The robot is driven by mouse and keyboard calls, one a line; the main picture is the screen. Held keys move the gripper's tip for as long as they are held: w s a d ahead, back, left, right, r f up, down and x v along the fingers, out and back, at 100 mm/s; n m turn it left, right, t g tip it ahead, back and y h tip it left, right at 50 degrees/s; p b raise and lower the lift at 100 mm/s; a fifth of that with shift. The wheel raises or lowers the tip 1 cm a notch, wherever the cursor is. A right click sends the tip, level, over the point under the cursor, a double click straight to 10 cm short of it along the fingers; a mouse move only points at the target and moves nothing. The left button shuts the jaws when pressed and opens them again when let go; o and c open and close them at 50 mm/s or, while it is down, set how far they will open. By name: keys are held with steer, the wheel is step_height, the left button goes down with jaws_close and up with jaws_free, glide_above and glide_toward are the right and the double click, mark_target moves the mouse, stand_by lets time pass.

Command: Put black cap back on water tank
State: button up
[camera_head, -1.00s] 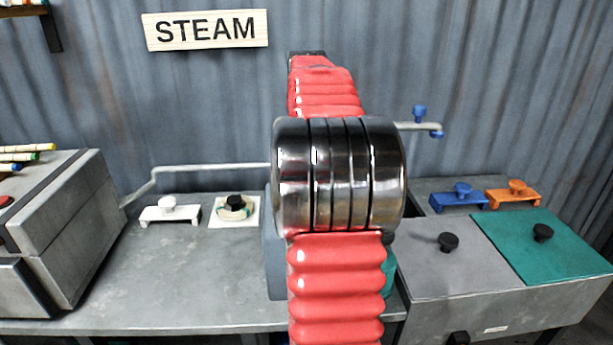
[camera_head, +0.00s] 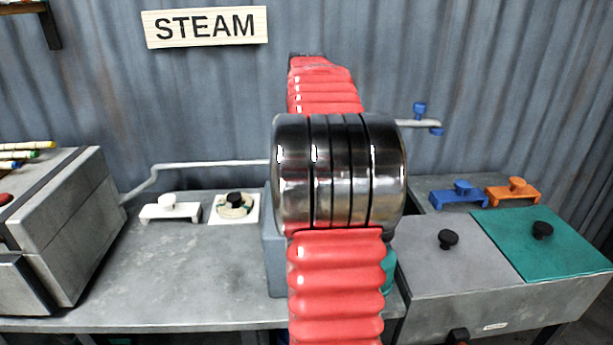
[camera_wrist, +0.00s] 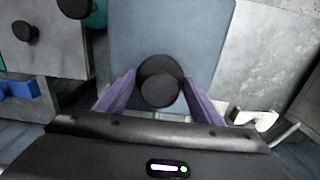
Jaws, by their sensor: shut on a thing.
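The black cap (camera_wrist: 160,80) is round and sits between the two purple fingers of my gripper (camera_wrist: 158,88) in the wrist view. My gripper is shut on it. A blue-grey box, which looks like the water tank (camera_wrist: 170,30), lies under and beyond the cap in the wrist view. Whether the cap touches the box or is held above it, I cannot tell. In the head view my arm hides the cap, my gripper and most of the blue-grey box (camera_head: 274,250); only its left side shows.
A grey lid (camera_head: 430,262) and a green lid (camera_head: 555,250), both with black knobs, are at right. Blue (camera_head: 459,194) and orange (camera_head: 513,191) holders stand behind them. A white holder (camera_head: 171,210) and a white square plate (camera_head: 238,222) are left of my arm. The left bench (camera_head: 190,270) is mostly clear.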

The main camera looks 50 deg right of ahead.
steer(key=shift+f, duration=0.2)
stand_by(0.5)
steer(key=o, duration=1.2)
steer(key=shift+o, duration=0.4)
steer(key=o, duration=0.4)
steer(key=shift+r, duration=0.2)
steer(key=shift+r, duration=3.8)
steer(key=shift+c, duration=0.4)
